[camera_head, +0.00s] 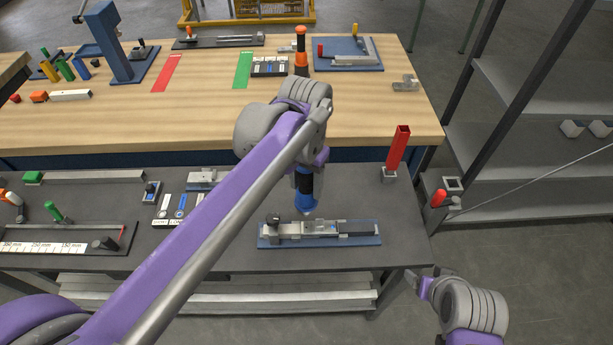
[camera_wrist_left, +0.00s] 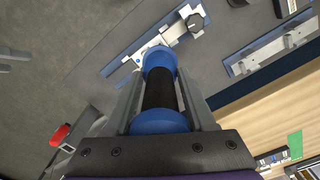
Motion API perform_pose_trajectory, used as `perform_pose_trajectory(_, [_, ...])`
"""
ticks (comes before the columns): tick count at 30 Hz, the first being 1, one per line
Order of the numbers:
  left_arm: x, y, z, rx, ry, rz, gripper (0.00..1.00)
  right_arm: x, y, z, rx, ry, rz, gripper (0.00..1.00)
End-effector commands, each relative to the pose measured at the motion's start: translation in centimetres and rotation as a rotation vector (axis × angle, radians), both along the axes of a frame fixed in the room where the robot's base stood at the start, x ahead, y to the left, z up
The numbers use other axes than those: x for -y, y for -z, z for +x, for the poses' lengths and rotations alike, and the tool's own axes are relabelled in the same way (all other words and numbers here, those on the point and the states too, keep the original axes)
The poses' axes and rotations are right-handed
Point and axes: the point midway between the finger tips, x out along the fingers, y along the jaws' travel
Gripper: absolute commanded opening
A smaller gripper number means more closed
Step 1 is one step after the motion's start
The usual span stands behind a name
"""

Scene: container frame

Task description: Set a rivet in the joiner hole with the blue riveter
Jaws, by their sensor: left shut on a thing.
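My left gripper (camera_head: 308,165) is shut on the blue riveter (camera_head: 306,196), a blue and black cylinder held roughly upright with its blue end down. In the left wrist view the riveter (camera_wrist_left: 158,88) lies between the two fingers. Its lower end is over or just behind the joiner fixture (camera_head: 348,240), a blue base with grey metal profiles clamped on it. The fixture also shows in the left wrist view (camera_wrist_left: 127,62). The joiner hole is too small to make out, and I cannot tell whether the riveter touches the metal. My right gripper (camera_head: 423,280) is off the table's front right corner, apparently empty.
An orange riveter (camera_head: 301,62) stands on the wooden table (camera_head: 200,125) behind. A red square tube (camera_head: 398,150) stands upright at the grey table's right end. Small labelled trays (camera_head: 172,208) lie left of the fixture. A grey shelf rack (camera_head: 540,100) is at right.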

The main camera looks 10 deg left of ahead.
Motion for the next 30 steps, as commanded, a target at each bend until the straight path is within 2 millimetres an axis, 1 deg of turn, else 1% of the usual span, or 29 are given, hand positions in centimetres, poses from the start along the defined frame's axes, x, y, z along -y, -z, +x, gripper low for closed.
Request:
perform_pose_trajectory(1, [0.0,0.7,-0.1,-0.003,0.0,0.0,0.0,0.0,0.5,-0.3,-0.006,0.0,0.0,0.75])
perform_pose_trajectory(9, [0.0,3.6,-0.2,-0.005,-0.001,0.0,0.0,0.0,2.7,-1.4,-0.026,0.0,0.0,0.75])
perform_pose_trajectory(15, [0.0,5.5,-0.1,-0.003,-0.001,0.001,0.0,0.0,4.1,-2.0,-0.038,0.0,0.0,0.75])
perform_pose_trajectory(20, [0.0,6.0,0.0,-0.001,-0.001,0.0,0.0,0.0,4.4,-2.1,-0.04,0.0,0.0,0.75])
perform_pose_trajectory(30, [0.0,5.9,0.0,0.0,-0.001,0.0,0.0,0.0,4.3,-2.1,-0.039,0.0,0.0,0.75])
